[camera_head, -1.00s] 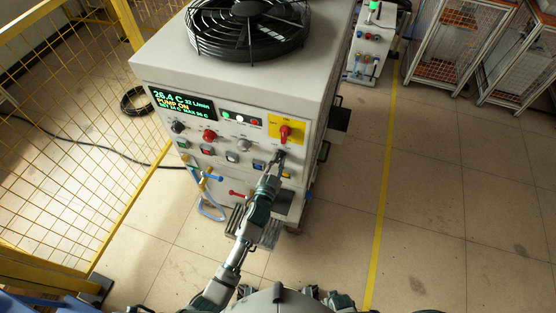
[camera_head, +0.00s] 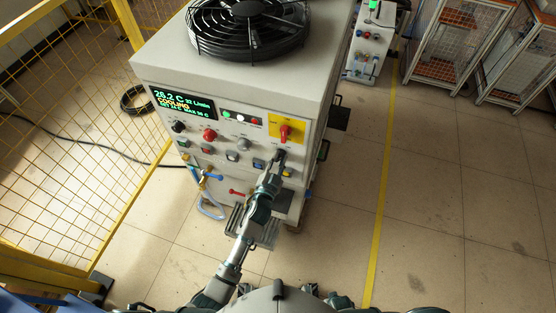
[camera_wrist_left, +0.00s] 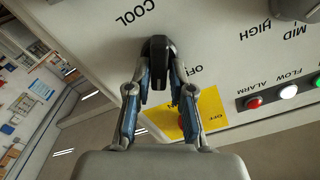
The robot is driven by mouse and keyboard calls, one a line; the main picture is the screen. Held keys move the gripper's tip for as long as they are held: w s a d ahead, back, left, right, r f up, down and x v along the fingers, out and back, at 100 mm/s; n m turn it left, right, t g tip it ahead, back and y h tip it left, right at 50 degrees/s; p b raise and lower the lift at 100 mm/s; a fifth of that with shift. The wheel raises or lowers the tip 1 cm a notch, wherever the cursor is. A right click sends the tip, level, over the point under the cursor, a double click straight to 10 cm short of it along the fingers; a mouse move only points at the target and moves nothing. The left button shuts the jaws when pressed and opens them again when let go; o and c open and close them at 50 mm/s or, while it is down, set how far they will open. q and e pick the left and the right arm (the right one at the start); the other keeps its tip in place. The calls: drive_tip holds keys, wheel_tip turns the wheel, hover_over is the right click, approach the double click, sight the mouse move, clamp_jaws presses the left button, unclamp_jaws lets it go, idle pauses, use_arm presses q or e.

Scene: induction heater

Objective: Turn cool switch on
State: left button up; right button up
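The cool switch is a black knob (camera_wrist_left: 158,62) below the COOL label in the left wrist view. In the head view it is mostly hidden by my left gripper (camera_head: 277,160) at the lower right of the cabinet's front panel. In the left wrist view the left gripper (camera_wrist_left: 159,85) has one finger on each side of the knob, and the fingertips appear to press on it. The display (camera_head: 182,103) on the panel reads 26.2 C and COOLING. My right gripper is not visible.
A yellow plate with a red rotary switch (camera_head: 285,132) sits just above my left gripper. Other knobs, buttons and lamps fill the panel to the left. A black fan (camera_head: 250,30) is on top of the cabinet (camera_head: 165,55). Yellow mesh fencing (camera_head: 60,130) stands at left.

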use_arm(q)
drive_tip(key=shift+o, duration=1)
drive_tip(key=shift+f, duration=0.1)
drive_tip(key=shift+s, duration=0.1)
drive_tip(key=shift+s+f, duration=0.1)
drive_tip(key=shift+s, duration=0.05)
drive_tip(key=v, duration=1.1)
drive_tip(key=shift+s, duration=0.25)
drive_tip(key=shift+a, duration=0.1)
